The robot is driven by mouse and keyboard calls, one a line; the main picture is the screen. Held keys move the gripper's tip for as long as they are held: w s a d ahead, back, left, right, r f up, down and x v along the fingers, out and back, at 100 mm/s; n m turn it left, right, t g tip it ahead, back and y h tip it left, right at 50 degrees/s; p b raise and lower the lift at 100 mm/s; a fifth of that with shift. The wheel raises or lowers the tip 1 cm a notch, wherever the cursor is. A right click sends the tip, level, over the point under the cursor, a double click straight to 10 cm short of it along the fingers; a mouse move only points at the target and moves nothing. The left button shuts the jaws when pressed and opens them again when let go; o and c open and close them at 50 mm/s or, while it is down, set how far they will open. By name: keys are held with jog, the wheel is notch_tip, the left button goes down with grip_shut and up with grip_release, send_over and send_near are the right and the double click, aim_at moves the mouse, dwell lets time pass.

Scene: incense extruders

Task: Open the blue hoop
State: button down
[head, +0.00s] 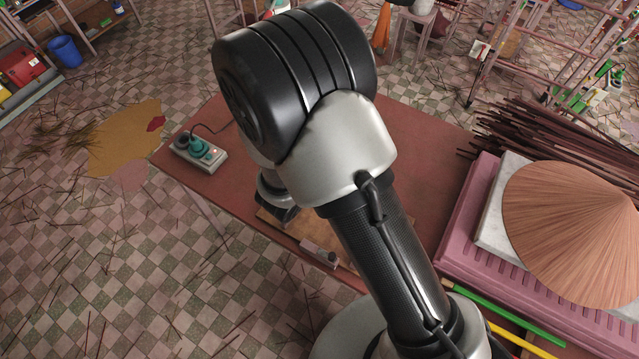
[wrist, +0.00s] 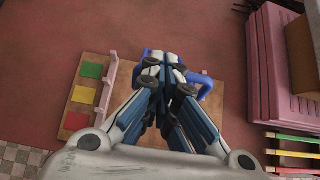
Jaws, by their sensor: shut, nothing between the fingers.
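The blue hoop (wrist: 206,86) shows in the wrist view as a blue curved piece to the right of my fingertips, with more blue just above and left of them. Its middle is hidden behind my gripper (wrist: 165,62). My gripper is shut with nothing held, its fingers pointing over a wooden board (wrist: 217,104) that carries the hoop. I cannot tell whether the fingers touch the hoop. In the head view my arm covers the hoop and most of the board (head: 275,225).
Green, yellow and red squares (wrist: 84,95) lie on the board's left side beside a pale pink rail (wrist: 107,90). A grey box with a teal knob (head: 199,153) stands at the table's left corner. A pink ridged stand (head: 468,225) and a fan of sticks (head: 575,230) fill the right side.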

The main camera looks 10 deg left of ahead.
jog(key=w+d+r+p, duration=0.1)
jog(key=w+d+r, duration=0.1)
jog(key=w, duration=0.4)
jog(key=w+d+r+g+p, duration=0.1)
jog(key=w+d+r, duration=0.1)
jog(key=w, duration=0.4)
jog(key=shift+w+d+r, duration=0.2)
jog(key=shift+d+r, duration=0.1)
jog(key=shift+d, duration=0.2)
jog(key=shift+g, duration=0.3)
jog(key=s+a+r+p, duration=0.1)
jog(key=s+r+p, duration=0.2)
jog(key=r+p, duration=0.4)
notch_tip(320, 180, up, 2)
jog(key=shift+s+a+r+y, duration=0.15)
jog(key=shift+s+a+y, duration=0.1)
jog(key=shift+s+y, duration=0.05)
jog(key=shift+d, duration=0.1)
